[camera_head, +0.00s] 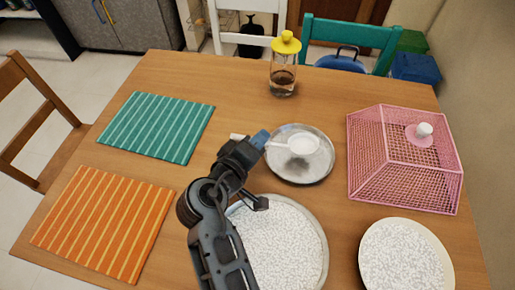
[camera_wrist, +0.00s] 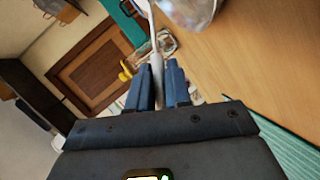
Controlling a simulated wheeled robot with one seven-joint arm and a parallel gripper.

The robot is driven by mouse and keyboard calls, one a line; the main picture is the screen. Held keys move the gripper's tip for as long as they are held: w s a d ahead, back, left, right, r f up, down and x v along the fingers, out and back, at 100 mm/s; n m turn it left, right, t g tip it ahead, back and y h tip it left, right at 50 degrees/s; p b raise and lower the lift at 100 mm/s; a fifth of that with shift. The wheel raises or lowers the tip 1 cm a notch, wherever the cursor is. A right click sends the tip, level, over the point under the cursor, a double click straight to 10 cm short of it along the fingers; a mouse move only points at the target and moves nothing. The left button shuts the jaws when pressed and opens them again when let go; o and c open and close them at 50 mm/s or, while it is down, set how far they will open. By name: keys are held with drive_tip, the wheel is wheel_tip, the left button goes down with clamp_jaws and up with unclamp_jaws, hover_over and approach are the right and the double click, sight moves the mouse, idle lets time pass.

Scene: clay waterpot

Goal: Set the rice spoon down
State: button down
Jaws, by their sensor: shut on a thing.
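The white rice spoon (camera_head: 304,145) has a round head over the round metal plate (camera_head: 283,172) in the head view. I cannot tell whether the head touches the plate. My gripper (camera_head: 262,139) is at the plate's upper left edge, shut on the spoon's handle. In the wrist view the pale handle (camera_wrist: 155,45) runs between the two blue-grey fingers of my gripper (camera_wrist: 164,88). A shiny silvery surface shows at the top edge there, partly cut off.
A large tray of white grains (camera_head: 275,250) lies below the plate, partly behind my arm. A bowl of white grains (camera_head: 405,262), a pink mesh cover (camera_head: 400,185) and a yellow-topped jar (camera_head: 284,78) stand around. Teal (camera_head: 157,125) and orange (camera_head: 103,222) placemats lie left.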

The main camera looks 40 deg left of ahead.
drive_tip(key=shift+w+a+f, duration=0.2)
drive_tip(key=shift+a+f, duration=0.15)
drive_tip(key=shift+f, duration=1.85)
drive_tip(key=shift+f, duration=0.15)
drive_tip(key=c, duration=1.1)
unclamp_jaws()
drive_tip(key=shift+o, duration=0.2)
drive_tip(key=shift+r, duration=0.25)
drive_tip(key=v, duration=1.2)
